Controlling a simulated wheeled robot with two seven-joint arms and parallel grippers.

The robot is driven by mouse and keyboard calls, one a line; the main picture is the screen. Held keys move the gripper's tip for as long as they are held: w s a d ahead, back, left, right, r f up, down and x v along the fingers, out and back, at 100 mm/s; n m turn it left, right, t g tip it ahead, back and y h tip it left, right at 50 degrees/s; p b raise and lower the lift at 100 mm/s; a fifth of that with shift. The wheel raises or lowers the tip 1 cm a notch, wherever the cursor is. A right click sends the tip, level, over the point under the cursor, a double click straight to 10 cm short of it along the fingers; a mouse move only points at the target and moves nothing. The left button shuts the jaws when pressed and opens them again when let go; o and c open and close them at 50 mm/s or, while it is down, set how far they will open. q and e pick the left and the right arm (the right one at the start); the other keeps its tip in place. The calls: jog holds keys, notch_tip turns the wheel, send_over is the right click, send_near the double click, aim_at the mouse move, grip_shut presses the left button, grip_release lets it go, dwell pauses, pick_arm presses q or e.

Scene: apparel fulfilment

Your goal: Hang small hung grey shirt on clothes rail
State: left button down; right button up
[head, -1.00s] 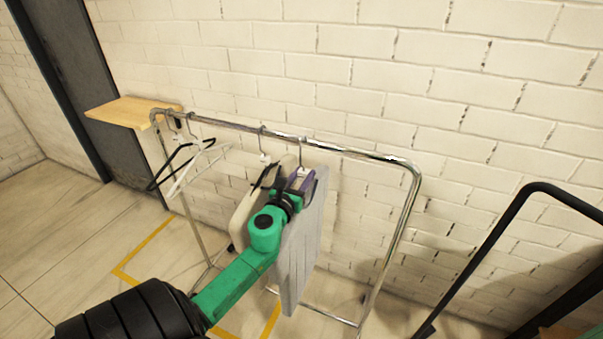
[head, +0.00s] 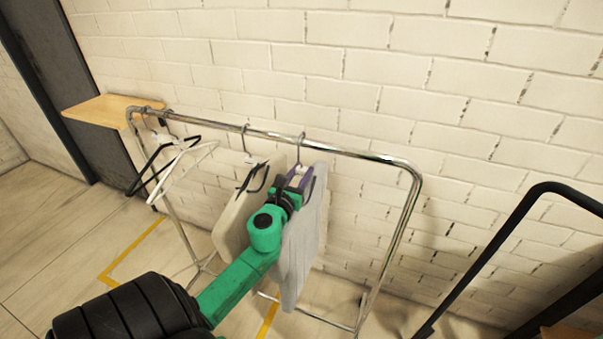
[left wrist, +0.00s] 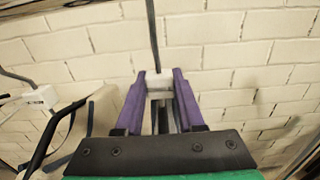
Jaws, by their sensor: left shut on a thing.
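The small grey shirt (head: 306,240) hangs on its hanger below the clothes rail (head: 350,152). The hanger's hook (head: 300,143) is at the rail's top bar and appears to be over it. My left gripper (head: 300,178), with purple fingers, is shut on the hanger just below the hook. In the left wrist view the fingers (left wrist: 160,85) close on a pale block at the hanger's neck, with the thin hook stem rising above it. The gripper hides part of the hanger. My right gripper is not in view.
A cream garment (head: 233,222) hangs just left of the grey shirt. An empty white hanger (head: 180,168) and a black hanger (head: 150,172) hang at the rail's left end. A wooden shelf (head: 105,109) is behind them. The bar is free to the right. A black metal frame (head: 490,240) stands at right.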

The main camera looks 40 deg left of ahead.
pick_arm(q)
jog(key=shift+c, duration=2.2)
grip_release()
jog(key=shift+w+a+f, duration=0.1)
jog(key=shift+w+a, duration=0.1)
jog(key=shift+a, duration=0.1)
jog(key=shift+d, duration=0.1)
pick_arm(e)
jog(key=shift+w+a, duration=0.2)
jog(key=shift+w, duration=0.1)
pick_arm(q)
jog(key=shift+s, duration=0.15)
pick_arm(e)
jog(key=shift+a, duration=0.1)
pick_arm(q)
jog(key=shift+s+d+f, duration=0.1)
jog(key=shift+s+d, duration=0.05)
jog(key=shift+s, duration=0.15)
jog(key=b+v, duration=0.5)
jog(key=v, duration=0.8)
jog(key=shift+f, duration=0.1)
jog(key=shift+s+d+r, duration=0.15)
jog(key=shift+s+r, duration=0.1)
jog(key=shift+s, duration=0.15)
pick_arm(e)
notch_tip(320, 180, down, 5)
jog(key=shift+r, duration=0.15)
pick_arm(q)
jog(key=shift+w, duration=0.1)
